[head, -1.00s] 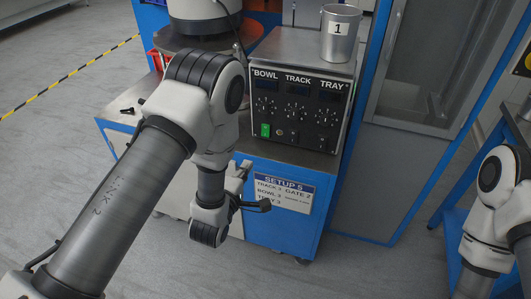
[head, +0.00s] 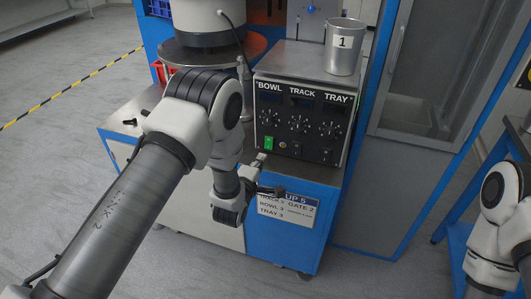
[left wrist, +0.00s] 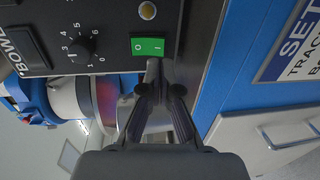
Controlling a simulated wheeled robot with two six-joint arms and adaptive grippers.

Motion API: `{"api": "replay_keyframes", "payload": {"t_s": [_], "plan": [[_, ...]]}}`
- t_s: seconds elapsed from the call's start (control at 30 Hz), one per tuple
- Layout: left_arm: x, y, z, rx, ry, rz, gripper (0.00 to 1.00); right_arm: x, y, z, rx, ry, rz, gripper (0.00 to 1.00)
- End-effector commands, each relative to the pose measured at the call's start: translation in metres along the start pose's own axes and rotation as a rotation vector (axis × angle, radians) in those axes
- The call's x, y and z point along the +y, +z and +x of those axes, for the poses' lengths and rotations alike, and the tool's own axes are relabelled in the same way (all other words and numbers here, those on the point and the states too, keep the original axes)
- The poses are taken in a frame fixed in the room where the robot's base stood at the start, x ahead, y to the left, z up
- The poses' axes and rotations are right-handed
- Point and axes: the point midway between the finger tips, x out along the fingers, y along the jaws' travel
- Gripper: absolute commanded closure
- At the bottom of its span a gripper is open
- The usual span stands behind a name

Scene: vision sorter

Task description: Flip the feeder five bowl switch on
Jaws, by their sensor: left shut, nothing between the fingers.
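The green bowl switch (head: 268,142) is at the lower left of the black control panel (head: 283,159), under the BOWL label. In the left wrist view the green rocker (left wrist: 147,46) carries O and I marks; I cannot tell which side is pressed. My left gripper (head: 260,160) is shut and empty, just below the switch in the head view. In the left wrist view its closed fingertips (left wrist: 153,66) are right at the rocker's lower edge; I cannot tell whether they touch it. My right gripper is not in view.
A bowl dial (left wrist: 83,47) and an amber round part (left wrist: 147,10) are near the switch. A metal cup marked 1 (head: 343,50) stands on the control box. A setup card (head: 288,211) is on the blue front below. A glazed cabinet (head: 425,80) stands at right.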

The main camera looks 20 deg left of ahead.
Motion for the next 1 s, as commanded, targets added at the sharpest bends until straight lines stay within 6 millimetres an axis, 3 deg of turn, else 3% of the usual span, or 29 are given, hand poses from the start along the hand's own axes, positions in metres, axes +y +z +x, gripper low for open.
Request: {"api": "replay_keyframes", "payload": {"t_s": [0.1, 0.3, 0.63, 0.8, 1.0], "plan": [[0.001, 0.000, 0.023, 0.001, 0.003, 0.000, 1.00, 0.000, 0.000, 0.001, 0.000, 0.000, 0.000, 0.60], [0.000, 0.000, 0.044, 0.001, 0.000, 0.000, 1.00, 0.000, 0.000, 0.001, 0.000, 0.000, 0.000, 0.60], [0.000, 0.000, 0.046, 0.001, 0.000, 0.000, 1.00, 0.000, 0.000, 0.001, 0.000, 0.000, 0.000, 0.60], [-0.009, 0.000, 0.053, 0.000, 0.057, 0.000, 1.00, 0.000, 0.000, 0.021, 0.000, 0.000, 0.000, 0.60], [-0.001, 0.000, 0.052, 0.000, 0.058, 0.000, 1.00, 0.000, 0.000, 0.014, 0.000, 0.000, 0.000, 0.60]]}}
